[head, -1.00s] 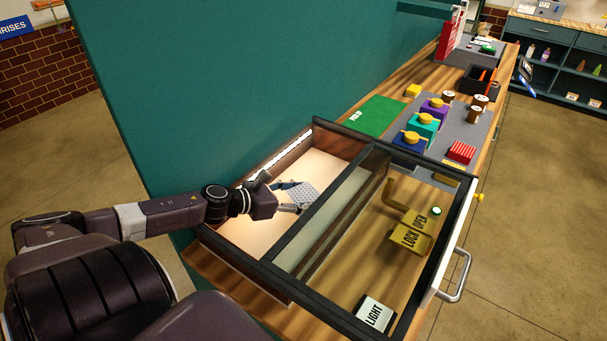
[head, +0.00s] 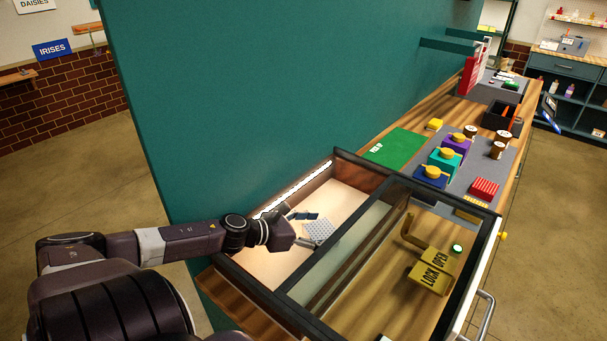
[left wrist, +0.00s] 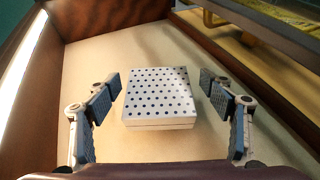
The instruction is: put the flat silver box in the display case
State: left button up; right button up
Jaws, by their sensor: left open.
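The flat silver box (head: 319,231) is a pale slab with dark dots on its top. It lies flat on the light floor of the open part of the display case (head: 353,166). My right gripper is not in view.
A glass cover spans the case's right part, over a yellow latch with LOCK and OPEN labels (head: 432,270). A teal wall (head: 250,100) stands behind. A green mat (head: 397,149), coloured blocks and a red ribbed block (head: 484,188) lie farther along the counter.

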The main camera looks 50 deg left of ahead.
pick_arm(q)
jog(key=shift+s+a+r, duration=0.1)
jog(key=shift+s+r, duration=0.1)
jog(key=shift+r, duration=0.15)
jog(key=shift+v, duration=5.85)
jog(key=shift+w+a+r, duration=0.1)
jog(key=shift+w+r, duration=0.05)
